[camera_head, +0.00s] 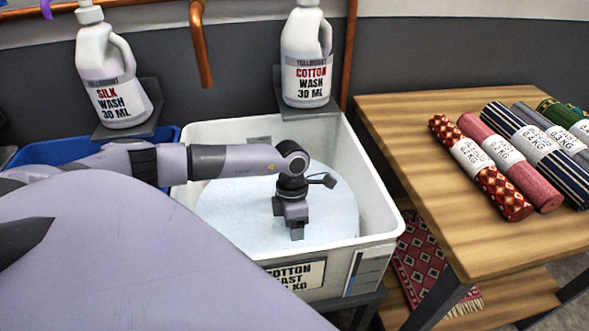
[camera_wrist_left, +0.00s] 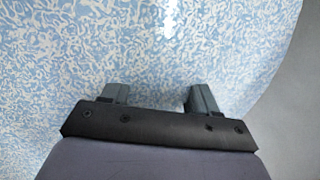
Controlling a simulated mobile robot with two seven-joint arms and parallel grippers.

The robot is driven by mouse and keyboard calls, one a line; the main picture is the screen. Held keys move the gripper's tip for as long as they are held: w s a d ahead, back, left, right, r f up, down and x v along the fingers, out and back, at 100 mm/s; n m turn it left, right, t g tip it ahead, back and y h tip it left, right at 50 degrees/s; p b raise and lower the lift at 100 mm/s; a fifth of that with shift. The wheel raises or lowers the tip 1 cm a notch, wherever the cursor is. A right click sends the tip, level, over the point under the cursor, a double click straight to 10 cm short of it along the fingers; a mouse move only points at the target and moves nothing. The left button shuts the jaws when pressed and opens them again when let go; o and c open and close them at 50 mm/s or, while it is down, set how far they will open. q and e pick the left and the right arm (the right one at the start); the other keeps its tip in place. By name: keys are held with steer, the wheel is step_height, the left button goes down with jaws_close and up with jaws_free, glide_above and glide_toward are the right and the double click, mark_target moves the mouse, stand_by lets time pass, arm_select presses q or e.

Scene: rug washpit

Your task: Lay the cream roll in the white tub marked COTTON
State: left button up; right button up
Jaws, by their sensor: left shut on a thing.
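The white tub (camera_head: 374,209) stands in the middle of the head view, with a label reading COTTON on its front. A round pale blue and white mottled surface (camera_head: 335,212) fills much of its inside; it also fills most of the left wrist view (camera_wrist_left: 150,50). My left gripper (camera_head: 297,236) points down inside the tub, over this surface. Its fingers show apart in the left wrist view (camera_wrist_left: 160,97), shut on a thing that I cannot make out. I cannot see the cream roll. My right gripper is not in view.
A wooden table (camera_head: 420,190) at the right holds several rolled rugs (camera_head: 510,165). A COTTON bottle (camera_head: 306,60) stands behind the tub and a SILK bottle (camera_head: 110,75) at the left. A blue tub (camera_head: 55,152) adjoins. A copper pipe (camera_head: 200,45) hangs down behind.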

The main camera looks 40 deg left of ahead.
arm_select(q)
steer(key=x, duration=0.2)
steer(key=shift+w+a+f+b, duration=0.15)
steer(key=shift+f+b, duration=0.15)
steer(key=shift+f, duration=0.3)
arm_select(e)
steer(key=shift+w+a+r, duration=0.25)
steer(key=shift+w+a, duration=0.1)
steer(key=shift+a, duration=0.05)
arm_select(q)
steer(key=o, duration=1.4)
